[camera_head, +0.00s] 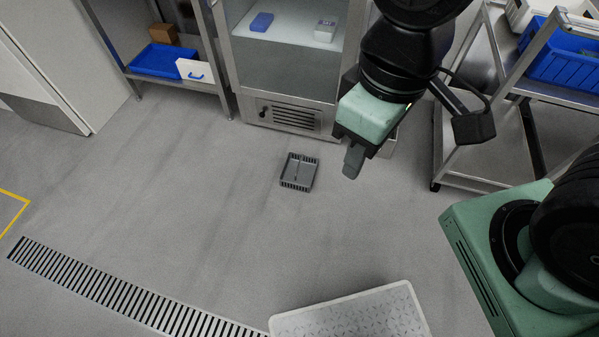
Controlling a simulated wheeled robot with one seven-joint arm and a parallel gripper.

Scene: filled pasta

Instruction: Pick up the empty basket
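A small dark grey basket (299,172) with slatted sides lies on the grey floor in front of the glass-fronted cabinet. Its inside looks empty. My gripper (352,162) hangs to the right of the basket in the picture, apart from it and seemingly above the floor. Its finger end shows as a dark grey shape below the green housing. The view does not show whether the fingers are apart or together. Nothing is visible in the gripper.
A glass-fronted cabinet (292,72) stands behind the basket. A metal shelf with a blue tray (156,60) is at the back left, a wheeled rack (478,182) at the right. A drain grate (120,290) crosses the clear left floor.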

